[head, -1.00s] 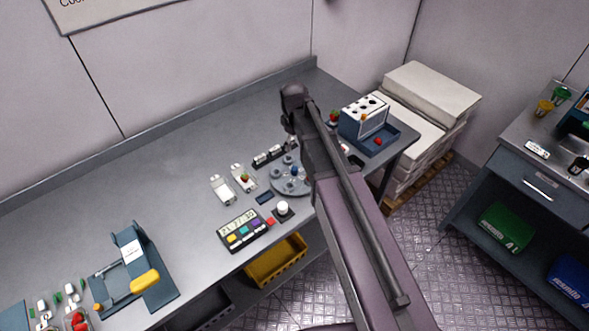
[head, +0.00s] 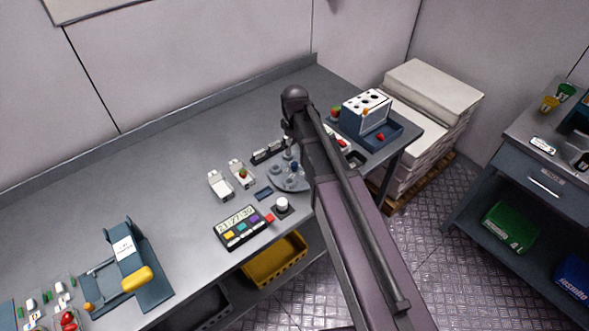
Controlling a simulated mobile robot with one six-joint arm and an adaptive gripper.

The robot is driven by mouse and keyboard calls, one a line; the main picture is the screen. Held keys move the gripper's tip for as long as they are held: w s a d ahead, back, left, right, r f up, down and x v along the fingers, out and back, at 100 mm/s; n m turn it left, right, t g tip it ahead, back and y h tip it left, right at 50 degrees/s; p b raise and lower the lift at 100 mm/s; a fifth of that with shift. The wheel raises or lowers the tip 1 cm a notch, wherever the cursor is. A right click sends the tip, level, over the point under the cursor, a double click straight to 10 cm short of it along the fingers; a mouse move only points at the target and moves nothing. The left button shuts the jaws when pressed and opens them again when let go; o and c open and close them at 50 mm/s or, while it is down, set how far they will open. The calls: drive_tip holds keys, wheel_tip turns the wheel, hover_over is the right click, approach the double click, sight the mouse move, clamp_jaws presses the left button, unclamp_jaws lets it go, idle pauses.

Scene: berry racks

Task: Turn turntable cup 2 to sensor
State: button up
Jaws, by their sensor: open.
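The turntable (head: 283,180) is a grey-blue disc with several cups and a small blue knob-like piece, on the bench right of centre. My arm covers its right side. I cannot read the cup numbers, so I cannot tell which is cup 2. A black strip-like device (head: 268,152) stands just behind the turntable and may be the sensor; this is unclear. My arm reaches over the turntable's right part. My gripper is hidden behind my own arm links, so its fingers do not show.
Two white holders (head: 220,185), one with a red berry, stand left of the turntable. A display box with coloured buttons (head: 242,228) and a white-topped knob (head: 282,206) are in front. A white-and-blue box (head: 365,113) stands right. The bench's left middle is clear.

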sight(294, 164)
drive_tip(key=shift+f+b, duration=4.45)
drive_tip(key=shift+f, duration=0.3)
clamp_jaws()
